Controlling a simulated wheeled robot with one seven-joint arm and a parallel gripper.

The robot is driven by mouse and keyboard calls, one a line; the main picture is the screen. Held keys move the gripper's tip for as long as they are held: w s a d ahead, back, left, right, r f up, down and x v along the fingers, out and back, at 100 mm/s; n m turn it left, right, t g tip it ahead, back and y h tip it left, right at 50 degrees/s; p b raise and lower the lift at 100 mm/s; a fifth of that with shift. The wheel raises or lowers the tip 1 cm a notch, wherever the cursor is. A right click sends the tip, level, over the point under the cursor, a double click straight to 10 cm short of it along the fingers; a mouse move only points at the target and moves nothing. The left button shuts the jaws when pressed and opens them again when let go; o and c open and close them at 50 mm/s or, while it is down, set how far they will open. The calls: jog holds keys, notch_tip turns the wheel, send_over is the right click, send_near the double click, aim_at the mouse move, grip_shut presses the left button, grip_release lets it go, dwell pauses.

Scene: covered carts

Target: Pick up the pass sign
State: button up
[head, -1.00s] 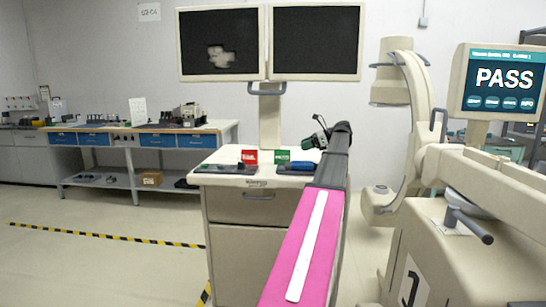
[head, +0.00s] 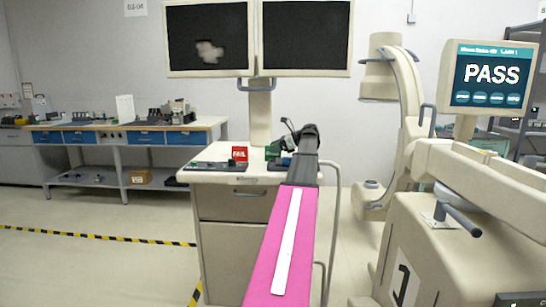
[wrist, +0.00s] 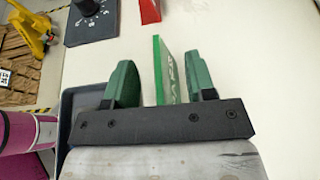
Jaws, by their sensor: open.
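The green pass sign (head: 272,153) stands on top of the beige cart, partly hidden by my arm in the head view. In the wrist view the sign (wrist: 159,72) is a thin upright green plate seen nearly edge-on, with white lettering on its right face. My gripper (wrist: 161,62) is open, with one green finger on each side of the sign. A gap shows on both sides, wider on the left, and I see no contact. In the head view my gripper (head: 290,132) is small and dark over the cart top.
A red FAIL sign (head: 239,153) stands to the left, and it shows at the top of the wrist view (wrist: 150,10). A dark panel with a knob (wrist: 90,15) lies nearby. Two monitors (head: 258,38) rise behind. A screen reading PASS (head: 490,75) is at right.

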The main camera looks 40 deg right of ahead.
jog(key=shift+w+a+f, duration=0.2)
jog(key=shift+w+a, duration=0.05)
jog(key=shift+a, duration=0.05)
grip_shut()
jog(key=shift+r, duration=0.15)
